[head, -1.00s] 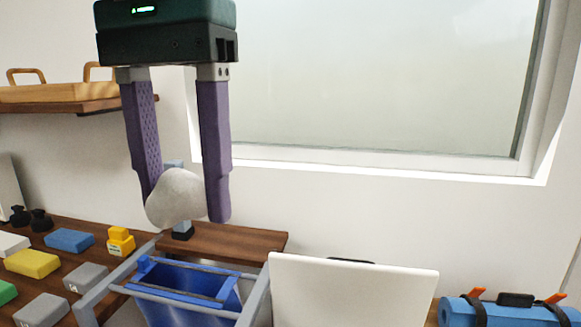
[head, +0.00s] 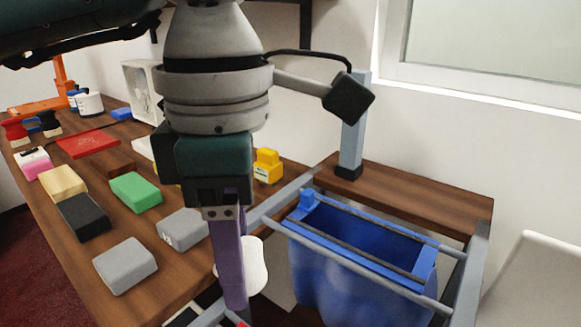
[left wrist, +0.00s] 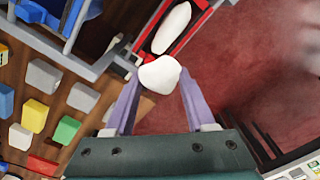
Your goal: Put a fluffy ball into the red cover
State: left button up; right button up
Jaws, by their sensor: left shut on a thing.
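My left gripper (left wrist: 158,98) is shut on a white fluffy ball (left wrist: 160,74), which sits between the tips of its two purple fingers. In the head view the ball (head: 257,266) is partly hidden behind the near finger of the left gripper (head: 236,285). Beyond the ball in the left wrist view is a red-edged holder (left wrist: 201,22), likely the red cover, with a white oblong thing (left wrist: 172,28) inside its rim. Only a scrap of red shows at the bottom of the head view. My right gripper is not in view.
A blue bag (head: 360,245) hangs open in a grey frame (head: 465,285) right of the gripper. The wooden counter (head: 190,285) holds several coloured blocks, a flat red piece (head: 88,143) and a yellow block (head: 267,166). Red floor shows beyond the counter.

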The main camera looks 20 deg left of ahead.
pick_arm(q)
jog(key=s+d+f+n+b, duration=0.2)
jog(key=f+n+b, duration=0.7)
jog(key=f, duration=0.9)
jog(key=shift+s+d+n+b, duration=0.15)
jog(key=shift+d+n+b, duration=0.25)
jog(key=shift+n, duration=1.5)
jog(key=shift+d+f, duration=0.1)
jog(key=shift+f, duration=0.15)
jog(key=o, duration=0.8)
jog(key=shift+o, duration=0.5)
jog(key=shift+o, duration=0.5)
